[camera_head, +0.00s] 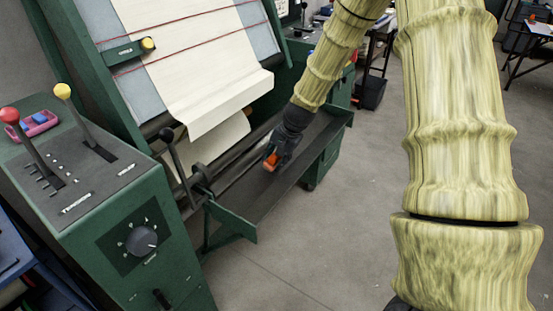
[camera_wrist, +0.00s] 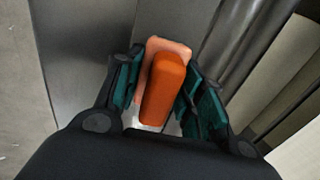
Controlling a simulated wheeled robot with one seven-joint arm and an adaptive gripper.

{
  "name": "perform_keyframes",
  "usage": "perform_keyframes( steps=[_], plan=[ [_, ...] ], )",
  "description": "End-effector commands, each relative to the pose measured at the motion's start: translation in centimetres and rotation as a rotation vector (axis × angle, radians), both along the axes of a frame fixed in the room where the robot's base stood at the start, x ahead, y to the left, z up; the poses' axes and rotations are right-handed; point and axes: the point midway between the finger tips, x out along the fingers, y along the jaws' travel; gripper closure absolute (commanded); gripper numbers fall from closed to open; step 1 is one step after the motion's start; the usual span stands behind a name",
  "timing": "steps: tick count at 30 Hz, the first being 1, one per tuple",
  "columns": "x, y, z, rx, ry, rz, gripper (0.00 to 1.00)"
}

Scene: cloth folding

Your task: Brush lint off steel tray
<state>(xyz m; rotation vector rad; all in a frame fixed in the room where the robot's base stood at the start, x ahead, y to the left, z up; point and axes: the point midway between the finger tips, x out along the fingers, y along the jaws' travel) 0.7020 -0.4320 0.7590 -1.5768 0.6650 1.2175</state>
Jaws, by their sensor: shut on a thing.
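The steel tray (camera_head: 242,206) is a long dark grey trough along the front of the green machine. In the wrist view its bare metal (camera_wrist: 85,40) fills the area beyond the fingers. My gripper (camera_head: 275,155) is over the tray, near its middle. In the wrist view my gripper (camera_wrist: 158,90) is shut on an orange brush (camera_wrist: 165,85), with a finger on each side of the handle. The brush (camera_head: 270,162) points down at the tray; I cannot tell whether it touches. Its underside is hidden. I cannot make out any lint.
The green machine carries a cream cloth (camera_head: 215,65) hanging over the tray's back side. A lever (camera_head: 178,160) with a black knob stands by the tray's near end. A control box (camera_head: 140,240) with levers is at left. Open grey floor (camera_head: 330,240) lies to the right.

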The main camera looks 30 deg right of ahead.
Motion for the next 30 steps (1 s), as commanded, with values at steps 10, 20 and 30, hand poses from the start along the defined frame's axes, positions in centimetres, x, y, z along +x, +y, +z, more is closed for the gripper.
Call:
perform_keyframes(
  steps=[10,20,30],
  plan=[
    [-0.01,0.01,0.04,0.000,0.000,0.000,0.80],
    [0.05,0.03,-0.17,0.000,0.000,0.000,0.80],
    [0.22,0.10,-0.66,0.000,0.001,0.000,0.80]
  ],
)
